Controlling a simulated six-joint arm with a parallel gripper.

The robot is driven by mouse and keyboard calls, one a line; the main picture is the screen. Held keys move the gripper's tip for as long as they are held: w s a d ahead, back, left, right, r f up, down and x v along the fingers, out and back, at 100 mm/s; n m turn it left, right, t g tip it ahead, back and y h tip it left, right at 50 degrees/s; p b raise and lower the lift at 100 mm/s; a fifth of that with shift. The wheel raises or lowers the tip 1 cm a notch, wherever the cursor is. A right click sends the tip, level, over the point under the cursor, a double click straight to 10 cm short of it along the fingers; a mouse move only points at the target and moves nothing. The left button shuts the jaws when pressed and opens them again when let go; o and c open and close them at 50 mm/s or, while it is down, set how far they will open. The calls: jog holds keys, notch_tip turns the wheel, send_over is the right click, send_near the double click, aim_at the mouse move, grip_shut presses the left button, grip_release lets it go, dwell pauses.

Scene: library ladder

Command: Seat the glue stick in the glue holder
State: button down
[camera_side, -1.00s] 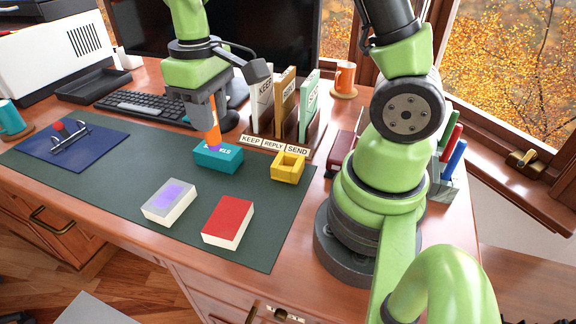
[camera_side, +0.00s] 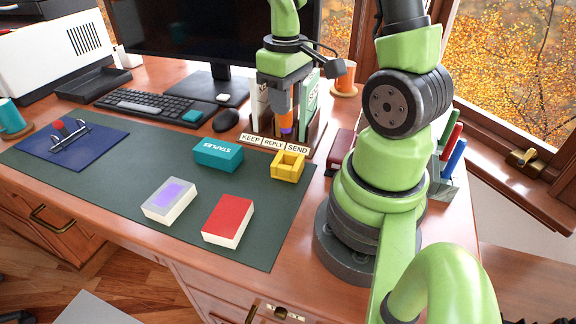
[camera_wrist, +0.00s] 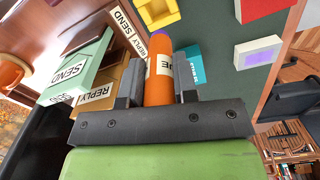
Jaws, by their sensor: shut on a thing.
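My gripper (camera_side: 285,108) is shut on the orange glue stick (camera_side: 286,124), which has a purple end pointing down. In the wrist view the glue stick (camera_wrist: 159,75) sits between the two dark fingers, a white label on its side. The glue holder seems to be the yellow square block with a square opening (camera_side: 287,166); it also shows in the wrist view (camera_wrist: 155,12). The glue stick is behind and above the yellow holder, apart from it, in front of the letter sorter.
The letter sorter (camera_side: 271,143) with KEEP, REPLY and SEND labels stands close behind my gripper. A teal STAPLES box (camera_side: 217,155) is left of the holder. A red-topped block (camera_side: 228,221) and a purple-topped block (camera_side: 169,201) lie on the green mat (camera_side: 110,188).

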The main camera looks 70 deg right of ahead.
aim_at(289, 131)
jog(key=f, duration=0.5)
jog(key=shift+s+d+f, duration=0.1)
jog(key=shift+s+f, duration=0.1)
jog(key=shift+s, duration=0.05)
jog(key=shift+w+f, duration=0.1)
jog(key=shift+f, duration=2.2)
jog(key=c, duration=0.9)
grip_release()
jog(key=shift+f, duration=0.1)
